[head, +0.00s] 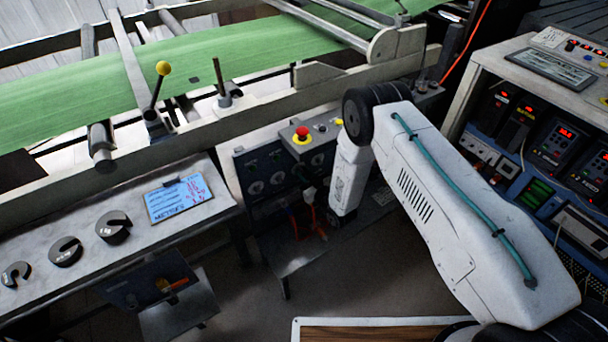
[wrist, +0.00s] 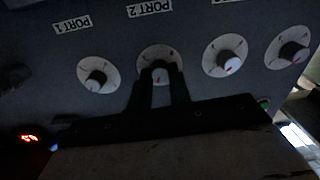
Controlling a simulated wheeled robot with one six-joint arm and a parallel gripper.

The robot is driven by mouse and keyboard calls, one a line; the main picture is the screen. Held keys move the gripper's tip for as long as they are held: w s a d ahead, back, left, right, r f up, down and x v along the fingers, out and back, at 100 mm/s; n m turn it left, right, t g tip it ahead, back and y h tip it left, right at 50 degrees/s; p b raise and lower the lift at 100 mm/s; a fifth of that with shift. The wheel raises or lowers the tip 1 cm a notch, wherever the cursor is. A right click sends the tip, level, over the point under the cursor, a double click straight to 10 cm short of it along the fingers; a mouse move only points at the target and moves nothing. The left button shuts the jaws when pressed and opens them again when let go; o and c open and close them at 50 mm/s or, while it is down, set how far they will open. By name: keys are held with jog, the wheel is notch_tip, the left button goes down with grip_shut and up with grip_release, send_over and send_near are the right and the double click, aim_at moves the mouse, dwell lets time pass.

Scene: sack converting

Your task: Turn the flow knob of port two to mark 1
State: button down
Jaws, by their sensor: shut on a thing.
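The flow knob of port two (wrist: 160,73) is a dark knob with a red pointer line on a round white dial, below the PORT 2 label (wrist: 150,8) in the wrist view. My gripper (wrist: 159,82) has both dark fingers at this knob, one on each side, and is shut on it. The pointer shows between the fingers and points roughly downward in the picture. The dial's mark figures are too dark and small to read. In the head view my arm hides the gripper and this knob cannot be made out clearly.
The port one knob (wrist: 97,77) is just left of my fingers. Two more knobs stand to the right, the nearer one (wrist: 229,62) close by. In the head view a red emergency button (head: 302,134) tops the dark panel (head: 242,165). Coloured hoses (head: 308,215) hang below.

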jog(key=n, duration=1)
jog(key=shift+a+n+h, duration=0.1)
jog(key=shift+n+h, duration=0.2)
jog(key=shift+n, duration=0.1)
jog(key=shift+s+n, duration=0.1)
jog(key=shift+n, duration=1.6)
jog(key=c, duration=1.3)
grip_release()
jog(key=v, duration=0.7)
jog(key=shift+s, duration=0.35)
